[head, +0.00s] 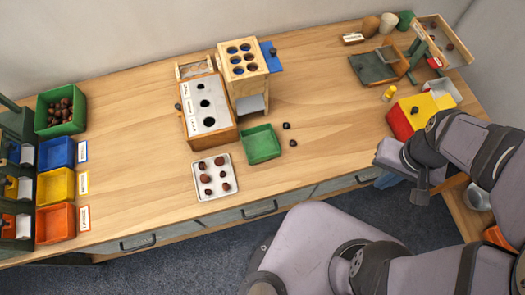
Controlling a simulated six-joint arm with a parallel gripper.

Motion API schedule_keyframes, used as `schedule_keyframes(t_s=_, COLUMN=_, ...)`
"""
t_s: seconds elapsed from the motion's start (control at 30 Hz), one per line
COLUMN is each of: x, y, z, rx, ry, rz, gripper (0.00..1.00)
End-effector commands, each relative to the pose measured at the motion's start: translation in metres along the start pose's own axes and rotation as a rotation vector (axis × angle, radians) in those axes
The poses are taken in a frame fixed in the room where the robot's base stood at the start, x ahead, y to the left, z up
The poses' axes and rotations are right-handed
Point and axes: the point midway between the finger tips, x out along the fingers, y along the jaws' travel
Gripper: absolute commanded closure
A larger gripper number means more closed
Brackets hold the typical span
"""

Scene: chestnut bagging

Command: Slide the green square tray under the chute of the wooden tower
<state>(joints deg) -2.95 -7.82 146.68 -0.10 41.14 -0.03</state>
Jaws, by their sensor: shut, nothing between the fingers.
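The green square tray (262,145) lies on the table in front of the wooden tower (243,67), slightly right of straight below the chute in the picture. The tower has a top with several dark round holes. Its grey chute (250,104) sticks out low at the front. The tray's back edge is close to the chute, but most of the tray lies nearer the table's front edge. The tray looks empty. My gripper (389,180) is at the table's front edge on the right, well away from the tray. It is shut and empty, with its fingers partly hidden by my wrist.
A holed metal-topped wooden box (208,108) stands left of the chute. A white tray of chestnuts (215,177) lies front left of the green tray. A red-and-yellow box (410,114) stands near my wrist. Clear table lies between.

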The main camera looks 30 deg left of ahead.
Motion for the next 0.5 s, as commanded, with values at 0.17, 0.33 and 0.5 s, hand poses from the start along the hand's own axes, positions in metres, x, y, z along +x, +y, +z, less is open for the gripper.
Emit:
schedule_keyframes(t_s=0.17, x=0.03, y=-0.037, z=0.007, rx=-0.173, ry=-0.025, rz=0.002, gripper=1.0)
schedule_keyframes(t_s=0.33, x=0.065, y=-0.085, z=0.025, rx=-0.409, ry=-0.066, rz=0.014, gripper=1.0)
schedule_keyframes(t_s=0.5, x=0.094, y=-0.138, z=0.039, rx=-0.65, ry=-0.075, rz=0.025, gripper=1.0)
